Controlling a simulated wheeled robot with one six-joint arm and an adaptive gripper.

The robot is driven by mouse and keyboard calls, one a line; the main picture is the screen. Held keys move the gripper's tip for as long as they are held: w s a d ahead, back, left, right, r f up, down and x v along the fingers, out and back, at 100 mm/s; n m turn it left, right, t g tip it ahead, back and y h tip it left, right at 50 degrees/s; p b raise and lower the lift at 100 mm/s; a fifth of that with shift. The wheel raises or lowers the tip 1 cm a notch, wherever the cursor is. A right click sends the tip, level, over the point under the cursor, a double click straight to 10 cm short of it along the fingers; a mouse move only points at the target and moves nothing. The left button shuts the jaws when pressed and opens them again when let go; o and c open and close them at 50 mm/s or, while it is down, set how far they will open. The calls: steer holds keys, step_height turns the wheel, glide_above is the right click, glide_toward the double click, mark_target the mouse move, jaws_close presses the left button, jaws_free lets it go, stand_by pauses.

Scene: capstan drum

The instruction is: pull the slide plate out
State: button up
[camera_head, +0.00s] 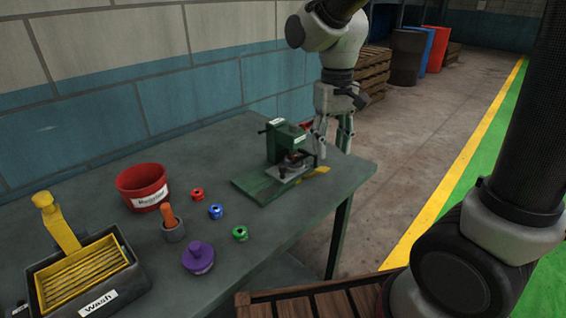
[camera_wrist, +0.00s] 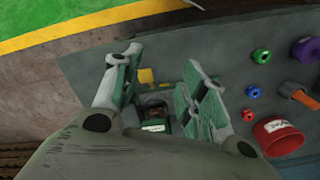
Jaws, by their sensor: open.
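A green machine (camera_head: 279,140) with a green base stands near the right end of the table. A grey plate (camera_head: 290,171), which looks like the slide plate, lies low on its base. A yellow tab (camera_head: 317,171) lies at the machine's right front; it also shows in the wrist view (camera_wrist: 146,76). My gripper (camera_head: 333,143) is open, pointing down just right of the machine. In the wrist view my gripper's fingers (camera_wrist: 160,82) are apart, with the yellow tab and part of the machine (camera_wrist: 156,115) seen between them. Nothing is held. The wrist view partly hides the plate.
On the table (camera_head: 225,160) are a red bin (camera_head: 143,188), red (camera_head: 197,194), blue (camera_head: 215,211) and green (camera_head: 240,233) small parts, a purple knob (camera_head: 198,257), an orange-handled tool (camera_head: 170,218) and a wash tray (camera_head: 85,277). The table's right edge is close to my gripper.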

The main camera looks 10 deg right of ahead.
mark_target(283, 166)
steer(key=w+a+f+m, duration=0.1)
steer(key=w+a+m, duration=0.1)
steer(key=w+a, duration=0.1)
steer(key=w+a+f+m, duration=0.1)
steer(key=w+a+m, duration=0.4)
steer(key=a, duration=0.1)
steer(key=shift+w+a+f, duration=0.3)
steer(key=shift+w+f, duration=0.1)
steer(key=shift+w+a+m, duration=0.1)
steer(key=shift+m, duration=1)
steer(key=shift+f, duration=0.1)
step_height(283, 166, down, 8)
steer(key=shift+r, duration=0.25)
jaws_close()
